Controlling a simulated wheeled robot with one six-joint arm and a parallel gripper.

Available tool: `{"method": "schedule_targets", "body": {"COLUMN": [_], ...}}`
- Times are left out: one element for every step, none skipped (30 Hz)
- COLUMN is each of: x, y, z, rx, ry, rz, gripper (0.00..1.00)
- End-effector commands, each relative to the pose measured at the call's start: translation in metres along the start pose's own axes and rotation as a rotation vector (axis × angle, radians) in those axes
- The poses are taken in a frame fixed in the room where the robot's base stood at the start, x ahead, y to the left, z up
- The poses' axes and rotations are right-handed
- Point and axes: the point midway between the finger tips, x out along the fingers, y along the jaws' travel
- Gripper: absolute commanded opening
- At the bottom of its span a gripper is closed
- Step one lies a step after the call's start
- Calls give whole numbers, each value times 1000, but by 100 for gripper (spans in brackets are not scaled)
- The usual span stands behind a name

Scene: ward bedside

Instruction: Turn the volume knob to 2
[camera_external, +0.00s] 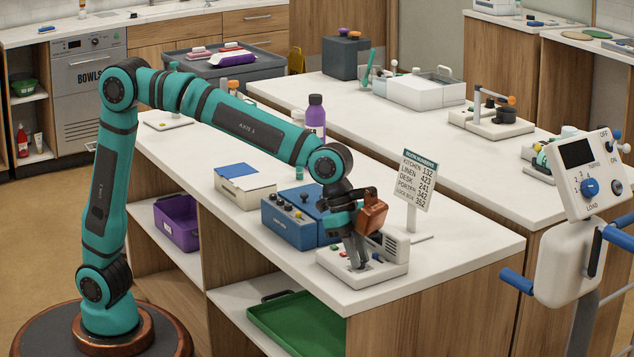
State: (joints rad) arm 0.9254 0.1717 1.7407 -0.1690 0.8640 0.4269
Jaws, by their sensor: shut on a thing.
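A white device (385,277) with a ribbed, speaker-like block and small coloured buttons sits at the near right corner of the counter. My gripper (361,265) points down onto its panel, and its fingers are shut on a small part there. This appears to be the volume knob. The fingers hide the knob, and its scale and pointer cannot be read from here.
A blue box (283,230) with knobs on top stands just left of the device. A white sign (415,185) on a stand is close behind it. A purple bottle (316,118) and a cream box (244,190) stand farther back. The counter's front edge is near.

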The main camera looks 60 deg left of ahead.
Motion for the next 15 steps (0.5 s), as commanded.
{"method": "schedule_targets", "body": {"x": [0, 0, 0, 0, 0, 0, 0, 0, 0, 0, 0, 0, 0, 0, -1], "y": [0, 0, 0, 0, 0, 0, 0, 0, 0, 0, 0, 0, 0, 0, 0], "z": [0, 0, 0, 0, 0, 0, 0, 0, 0, 0, 0, 0, 0, 0, 0], "rx": [0, 0, 0, 0, 0, -1, -1, -1, -1, -1, -1, -1, -1, -1, -1], "ry": [1, 1, 1, 1, 0, 0, 0, 0, 0, 0, 0, 0, 0, 0, 0], "rz": [0, -1, -1, -1, -1, -1, -1, 0, 0, 0, 0, 0, 0, 0, 0], "gripper": [0, 0, 0, 25, 31, 39, 40, 40, 40, 40, 40, 40, 40, 40, 40]}}
